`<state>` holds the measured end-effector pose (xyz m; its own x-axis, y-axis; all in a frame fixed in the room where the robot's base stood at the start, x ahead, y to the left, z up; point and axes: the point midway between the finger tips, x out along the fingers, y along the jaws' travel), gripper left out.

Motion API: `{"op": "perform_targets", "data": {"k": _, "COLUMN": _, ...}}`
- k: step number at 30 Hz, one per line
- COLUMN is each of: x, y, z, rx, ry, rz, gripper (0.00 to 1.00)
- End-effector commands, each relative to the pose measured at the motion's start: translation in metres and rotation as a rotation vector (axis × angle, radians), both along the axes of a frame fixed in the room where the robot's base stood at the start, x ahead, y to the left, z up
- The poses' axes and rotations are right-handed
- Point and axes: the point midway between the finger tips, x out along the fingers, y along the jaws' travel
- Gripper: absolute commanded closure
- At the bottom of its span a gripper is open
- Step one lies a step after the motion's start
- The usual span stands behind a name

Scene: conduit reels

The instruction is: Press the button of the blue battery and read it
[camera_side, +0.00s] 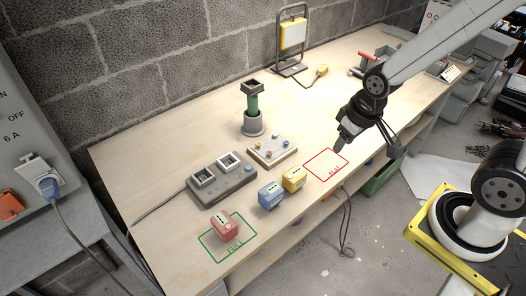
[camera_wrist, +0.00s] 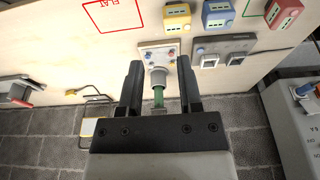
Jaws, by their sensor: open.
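The blue battery (camera_side: 270,196) stands on the workbench beside the yellow battery (camera_side: 293,180). It also shows at the top of the wrist view (camera_wrist: 217,16), where a small light blue part, perhaps its button, is on its near side. My gripper (camera_side: 342,146) is above the bench, up and right of the blue battery and apart from it. In the wrist view its two fingers (camera_wrist: 159,64) are spread with nothing held between them. The red battery (camera_side: 224,229) stands in the green FULL outline (camera_side: 206,241). The red FLAT outline (camera_side: 326,164) is empty. Any reading on the blue battery is too small to tell.
A grey two-bay charger (camera_side: 236,188) and a small board with knobs (camera_side: 272,154) stand behind the batteries. A green column with a grey base (camera_side: 252,124) and a yellow work lamp (camera_side: 293,34) are farther back.

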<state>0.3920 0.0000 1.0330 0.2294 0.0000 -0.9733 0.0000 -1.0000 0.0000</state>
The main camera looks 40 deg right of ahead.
Motion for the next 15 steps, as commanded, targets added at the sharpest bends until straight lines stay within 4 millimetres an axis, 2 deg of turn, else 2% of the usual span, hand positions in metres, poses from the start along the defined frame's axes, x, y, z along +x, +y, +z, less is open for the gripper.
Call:
{"op": "perform_targets", "data": {"k": 1, "x": 0.0, "y": 0.0, "z": 0.0, "rx": 0.0, "ry": 0.0, "rz": 0.0, "gripper": 0.73}}
{"op": "perform_targets", "data": {"k": 3, "x": 0.0, "y": 0.0, "z": 0.0, "rx": 0.0, "ry": 0.0, "rz": 0.0, "gripper": 0.95}}
{"op": "perform_targets", "data": {"k": 4, "x": 0.0, "y": 0.0, "z": 0.0, "rx": 0.0, "ry": 0.0, "rz": 0.0, "gripper": 1.0}}
{"op": "perform_targets", "data": {"k": 15, "x": 0.0, "y": 0.0, "z": 0.0, "rx": 0.0, "ry": 0.0, "rz": 0.0, "gripper": 1.0}}
